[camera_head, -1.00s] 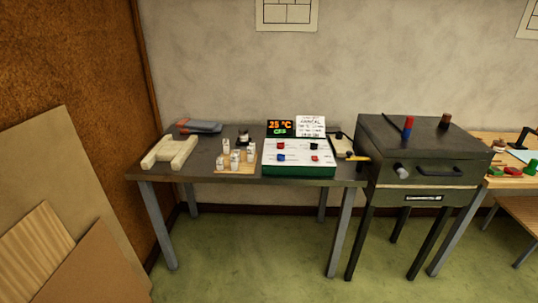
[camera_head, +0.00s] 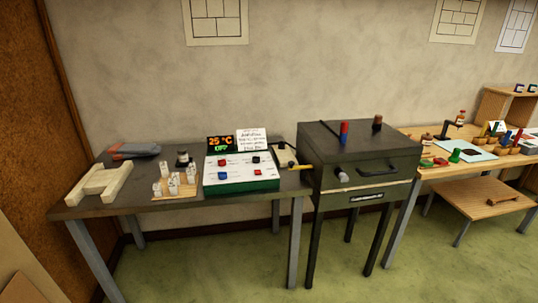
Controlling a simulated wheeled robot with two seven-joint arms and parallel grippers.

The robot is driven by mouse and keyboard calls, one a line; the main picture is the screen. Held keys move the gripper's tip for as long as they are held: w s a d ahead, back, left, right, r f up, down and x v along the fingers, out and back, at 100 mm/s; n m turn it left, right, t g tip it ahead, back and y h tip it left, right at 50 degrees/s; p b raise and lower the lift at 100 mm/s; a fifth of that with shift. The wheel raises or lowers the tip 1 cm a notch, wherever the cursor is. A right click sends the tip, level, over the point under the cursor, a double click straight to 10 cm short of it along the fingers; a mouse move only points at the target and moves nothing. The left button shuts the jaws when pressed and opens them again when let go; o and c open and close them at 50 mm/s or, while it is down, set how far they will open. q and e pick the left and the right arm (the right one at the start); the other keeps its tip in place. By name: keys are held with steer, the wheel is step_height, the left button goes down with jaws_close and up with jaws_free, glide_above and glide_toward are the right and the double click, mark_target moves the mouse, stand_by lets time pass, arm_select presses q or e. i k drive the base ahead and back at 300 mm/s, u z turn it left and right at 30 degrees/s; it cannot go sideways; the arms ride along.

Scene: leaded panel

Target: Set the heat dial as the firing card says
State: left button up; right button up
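The control box (camera_head: 241,174) with a white sloped face and green base stands on the dark table. Its face carries red, black and blue knobs; which one is the heat dial is too small to tell. The display (camera_head: 220,143) behind it reads 25 °C in orange, with green letters below that look like OFF. The white firing card (camera_head: 251,142) stands upright beside the display; its writing is too small to read. The dark kiln (camera_head: 358,160) stands to the right with its lid shut. Neither of my grippers is in view.
The dark table (camera_head: 130,202) also holds a cream H-shaped stand (camera_head: 98,184), a board of small white jars (camera_head: 175,185) and a folded cloth-like item (camera_head: 135,150). A wooden bench (camera_head: 440,175) with tools stands at the right. Green floor (camera_head: 200,270) in front is clear.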

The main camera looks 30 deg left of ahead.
mark_target(221, 163)
steer(key=z, duration=0.55)
steer(key=i, duration=1.55)
steer(key=u, duration=1)
steer(key=i, duration=0.55)
steer(key=u, duration=0.75)
